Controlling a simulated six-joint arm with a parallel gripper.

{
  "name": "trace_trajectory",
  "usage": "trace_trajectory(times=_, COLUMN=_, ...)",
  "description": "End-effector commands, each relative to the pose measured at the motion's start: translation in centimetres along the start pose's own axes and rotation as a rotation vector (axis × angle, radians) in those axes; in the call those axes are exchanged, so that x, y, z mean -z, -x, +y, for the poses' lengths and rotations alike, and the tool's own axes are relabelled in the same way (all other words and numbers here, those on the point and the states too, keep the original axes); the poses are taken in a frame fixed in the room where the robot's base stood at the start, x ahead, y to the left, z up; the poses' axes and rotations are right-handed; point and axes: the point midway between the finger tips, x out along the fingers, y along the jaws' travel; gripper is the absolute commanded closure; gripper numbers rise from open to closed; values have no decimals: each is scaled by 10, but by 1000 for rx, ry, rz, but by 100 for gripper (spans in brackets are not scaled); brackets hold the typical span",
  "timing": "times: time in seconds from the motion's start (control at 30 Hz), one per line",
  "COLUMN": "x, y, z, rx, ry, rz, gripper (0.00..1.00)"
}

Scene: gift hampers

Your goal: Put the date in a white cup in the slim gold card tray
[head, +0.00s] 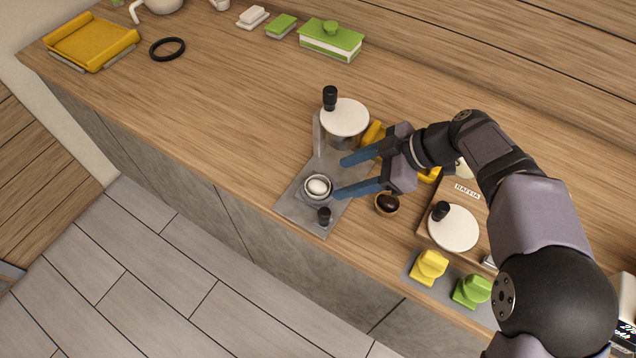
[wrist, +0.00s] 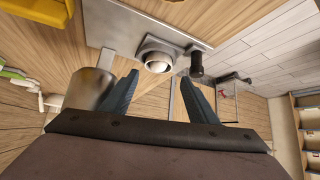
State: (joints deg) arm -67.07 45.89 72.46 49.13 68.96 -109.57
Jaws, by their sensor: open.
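My gripper (head: 339,178) is open, its two blue fingers pointing left, beside a small round cup (head: 308,193) with a pale rim. A white rounded piece (head: 317,186) sits in the cup, on a grey plate. In the wrist view the cup (wrist: 145,47) is just ahead, between the fingertips (wrist: 160,77), with nothing held. A dark brown, date-like piece (head: 387,202) sits in a tan cup to the right of the fingers; no white cup shows around it. A gold-yellow tray (head: 90,40) lies empty at the far upper left.
The grey plate (head: 293,207) also bears a black knob (head: 324,215) and a clear jar with a white lid (head: 345,117). A brown box (head: 467,191), yellow and green pieces (head: 429,267) stand right. A black ring (head: 167,49) lies near the tray; the counter between is mostly clear.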

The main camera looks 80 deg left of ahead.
Motion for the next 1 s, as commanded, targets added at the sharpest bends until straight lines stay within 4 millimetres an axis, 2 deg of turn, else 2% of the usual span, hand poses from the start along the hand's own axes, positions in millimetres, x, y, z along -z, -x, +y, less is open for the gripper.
trace_trajectory(times=0.17, x=1, y=-2, z=2, rx=-8, ry=-8, rz=-1, gripper=46)
trace_trajectory(times=0.4, x=1, y=-19, z=2, rx=-6, ry=-8, rz=0, gripper=46)
trace_trajectory(times=0.67, x=3, y=-26, z=2, rx=-6, ry=-8, rz=1, gripper=46)
trace_trajectory(times=1.0, x=5, y=-62, z=3, rx=-4, ry=-7, rz=1, gripper=46)
